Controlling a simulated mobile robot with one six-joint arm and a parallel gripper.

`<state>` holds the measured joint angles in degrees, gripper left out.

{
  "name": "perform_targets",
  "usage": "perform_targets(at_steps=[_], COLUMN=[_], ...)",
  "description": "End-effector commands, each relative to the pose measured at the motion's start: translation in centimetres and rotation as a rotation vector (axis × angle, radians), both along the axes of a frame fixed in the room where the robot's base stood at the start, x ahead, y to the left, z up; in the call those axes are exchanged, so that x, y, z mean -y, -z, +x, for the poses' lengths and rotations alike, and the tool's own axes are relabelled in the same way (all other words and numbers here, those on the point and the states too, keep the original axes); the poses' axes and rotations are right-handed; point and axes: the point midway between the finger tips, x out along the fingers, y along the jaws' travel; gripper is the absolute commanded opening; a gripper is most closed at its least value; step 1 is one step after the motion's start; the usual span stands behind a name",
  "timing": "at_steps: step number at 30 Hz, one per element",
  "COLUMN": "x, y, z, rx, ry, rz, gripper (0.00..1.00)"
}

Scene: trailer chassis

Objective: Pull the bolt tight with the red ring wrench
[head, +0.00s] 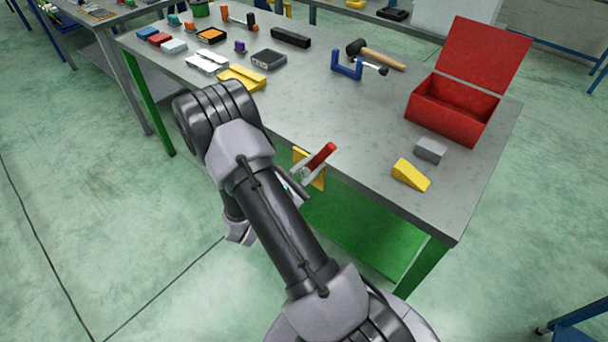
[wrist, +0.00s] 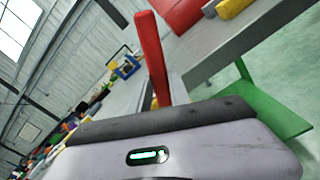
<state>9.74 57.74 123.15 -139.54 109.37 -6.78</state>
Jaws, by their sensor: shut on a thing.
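The red ring wrench (head: 322,156) shows as a red handle sticking up and right beside the table's front edge. In the wrist view the handle (wrist: 154,55) rises almost upright above my gripper. My gripper (head: 302,175) is partly hidden behind my own arm and is shut on the wrench. In the wrist view only the gripper's body fills the bottom; the fingertips do not show. A yellow plate (head: 318,181) is right behind the gripper at the table's front side. The bolt and the wrench's ring end are hidden.
The grey workbench (head: 320,120) has green legs and a green lower panel. A yellow wedge (head: 411,175), a grey block (head: 430,150) and an open red toolbox (head: 452,108) are on its right. A hammer (head: 380,56) and a blue clamp (head: 347,68) lie further back. The floor in front is clear.

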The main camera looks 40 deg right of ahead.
Motion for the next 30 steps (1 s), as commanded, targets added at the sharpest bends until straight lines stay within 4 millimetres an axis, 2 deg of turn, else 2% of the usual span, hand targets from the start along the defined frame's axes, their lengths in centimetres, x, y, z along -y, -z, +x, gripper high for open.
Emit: perform_targets(at_steps=[17,30], x=[0.1,0.2], y=[0.4,1.3], z=[-0.7,-1.9], rx=[0.074,0.209], ry=[0.0,0.001], rz=[0.005,0.014], gripper=[0.0,0.0])
